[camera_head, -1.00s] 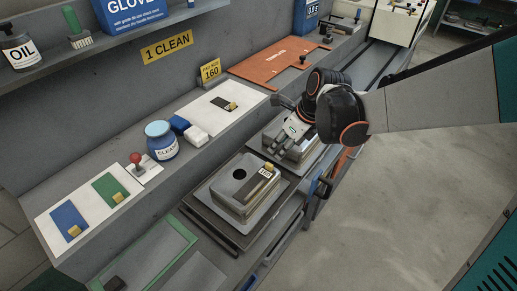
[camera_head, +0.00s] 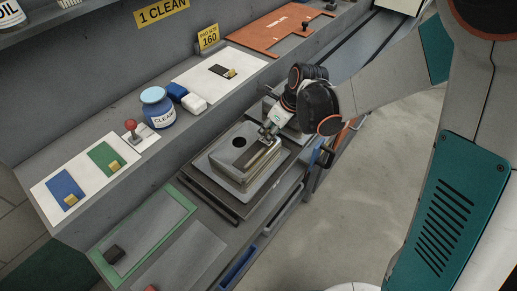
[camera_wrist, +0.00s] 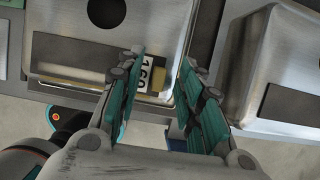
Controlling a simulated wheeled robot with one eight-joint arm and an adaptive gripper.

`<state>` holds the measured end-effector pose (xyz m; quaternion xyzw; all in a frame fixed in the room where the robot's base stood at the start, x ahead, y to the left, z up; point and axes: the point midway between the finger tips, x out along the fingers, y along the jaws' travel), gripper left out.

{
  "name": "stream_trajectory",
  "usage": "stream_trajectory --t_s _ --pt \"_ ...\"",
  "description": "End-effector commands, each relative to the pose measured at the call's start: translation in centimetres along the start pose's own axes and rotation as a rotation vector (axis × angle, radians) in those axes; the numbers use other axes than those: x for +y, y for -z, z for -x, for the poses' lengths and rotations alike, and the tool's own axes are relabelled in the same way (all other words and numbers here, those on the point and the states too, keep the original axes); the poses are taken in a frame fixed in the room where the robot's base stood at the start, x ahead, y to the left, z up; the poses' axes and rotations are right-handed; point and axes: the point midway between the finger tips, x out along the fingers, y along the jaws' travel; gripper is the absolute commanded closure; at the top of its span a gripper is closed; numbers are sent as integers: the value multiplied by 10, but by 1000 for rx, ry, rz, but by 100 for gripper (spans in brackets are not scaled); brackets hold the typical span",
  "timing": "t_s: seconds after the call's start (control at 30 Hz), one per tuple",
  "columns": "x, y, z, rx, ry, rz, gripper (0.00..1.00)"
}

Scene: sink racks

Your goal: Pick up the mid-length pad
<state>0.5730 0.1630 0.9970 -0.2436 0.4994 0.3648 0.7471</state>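Flat pads with yellow tabs lie on white sheets on the ledge: a blue pad (camera_head: 66,188), a green pad (camera_head: 105,158) and a small dark pad (camera_head: 222,71). I cannot tell which one is mid-length. My gripper (camera_head: 268,137) is over the near edge of the nearer raised metal block (camera_head: 228,162), which has a dark round hole. In the wrist view, the gripper (camera_wrist: 163,62) is open. A "160" label (camera_wrist: 146,72) and a yellow tab (camera_wrist: 160,77) on this block (camera_wrist: 65,22) show between its fingers. Contact cannot be told.
A second metal block (camera_wrist: 285,60) stands to the right in the wrist view. A CLEAN jar (camera_head: 158,108), a red-knobbed stamp (camera_head: 131,127) and blue and white blocks (camera_head: 187,98) stand on the ledge. A green-framed panel (camera_head: 150,235) lies at the near left. The floor at right is open.

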Motion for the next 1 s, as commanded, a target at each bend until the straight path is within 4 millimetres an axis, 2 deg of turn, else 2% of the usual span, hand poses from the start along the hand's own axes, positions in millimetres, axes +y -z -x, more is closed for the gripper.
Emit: stream_trajectory --t_s 0.1,0.17,0.27,0.73,0.87,1.0 --pt "0 0 1 0 0 0 66" --pt "0 0 1 0 0 0 77" --pt "0 0 1 0 0 0 100" --pt "0 -1 4 0 0 0 100" --pt "0 -5 12 0 0 0 100" --pt "0 -12 31 0 0 0 100"
